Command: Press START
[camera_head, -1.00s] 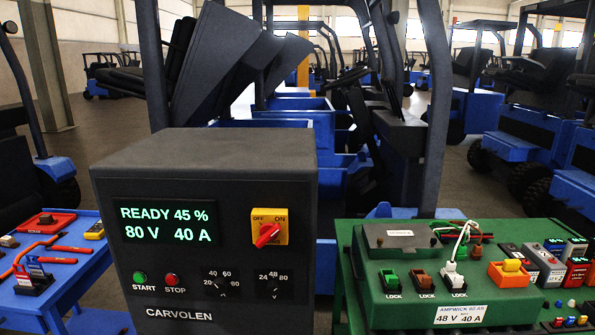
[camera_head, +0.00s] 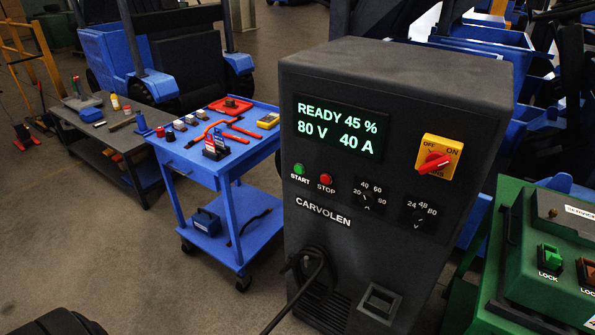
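The green START button (camera_head: 299,169) is on the front panel of the dark grey CARVOLEN charger (camera_head: 400,110), left of the red STOP button (camera_head: 325,180). The charger's display (camera_head: 337,128) reads READY 45 %, 80 V, 40 A. A red rotary switch (camera_head: 434,162) on a yellow plate sits at the upper right of the panel, between the OFF and ON marks. Two dials, the left one (camera_head: 368,195) and the right one (camera_head: 418,216), are below it. Neither of my grippers is in view. Nothing covers the START button.
A blue cart (camera_head: 193,172) with tools and connectors stands left of the charger. A grey bench (camera_head: 70,127) is farther left. A green box (camera_head: 533,215) with LOCK levers is at the right edge. A black cable (camera_head: 286,312) leaves the charger's lower front. Floor at lower left is mostly open.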

